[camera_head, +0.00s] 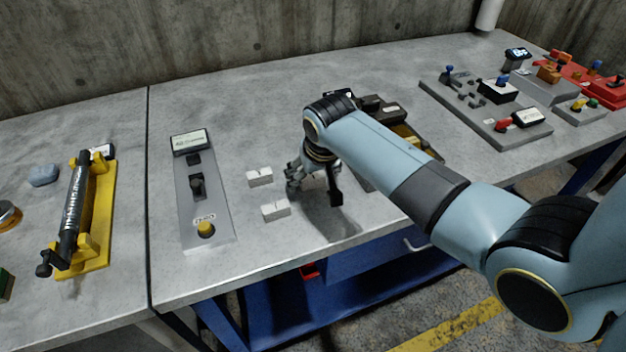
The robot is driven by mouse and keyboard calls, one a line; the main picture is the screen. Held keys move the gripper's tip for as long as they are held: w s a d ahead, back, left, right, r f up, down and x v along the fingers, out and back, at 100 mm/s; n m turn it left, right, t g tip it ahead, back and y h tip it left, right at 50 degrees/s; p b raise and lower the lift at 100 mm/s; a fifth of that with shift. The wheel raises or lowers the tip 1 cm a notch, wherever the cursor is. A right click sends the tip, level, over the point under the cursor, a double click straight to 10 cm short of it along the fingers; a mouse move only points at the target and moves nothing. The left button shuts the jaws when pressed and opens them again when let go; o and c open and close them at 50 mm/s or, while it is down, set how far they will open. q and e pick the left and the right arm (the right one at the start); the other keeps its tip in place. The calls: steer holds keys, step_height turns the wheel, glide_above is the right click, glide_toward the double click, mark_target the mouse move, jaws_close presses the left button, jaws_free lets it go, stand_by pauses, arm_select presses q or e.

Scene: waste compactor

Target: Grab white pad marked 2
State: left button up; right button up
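Two small white pads lie on the grey tabletop left of my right gripper: a far white pad (259,177) and a near white pad (275,210). Any numbers on them are too small to read, so I cannot tell which is marked 2. My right gripper (314,200) points down over the table just right of the pads, apart from both. Its fingers are spread and nothing shows between them. My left gripper is not in view.
A grey switch panel (201,216) with a yellow button lies left of the pads. A yellow fixture (99,240) with a dark cylinder is at far left. A grey control board (480,120) is at the right. Bare tabletop lies behind the pads. The table's front edge is close.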

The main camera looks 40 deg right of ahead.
steer(key=c, duration=1.1)
steer(key=shift+c, duration=0.5)
steer(key=shift+r, duration=0.15)
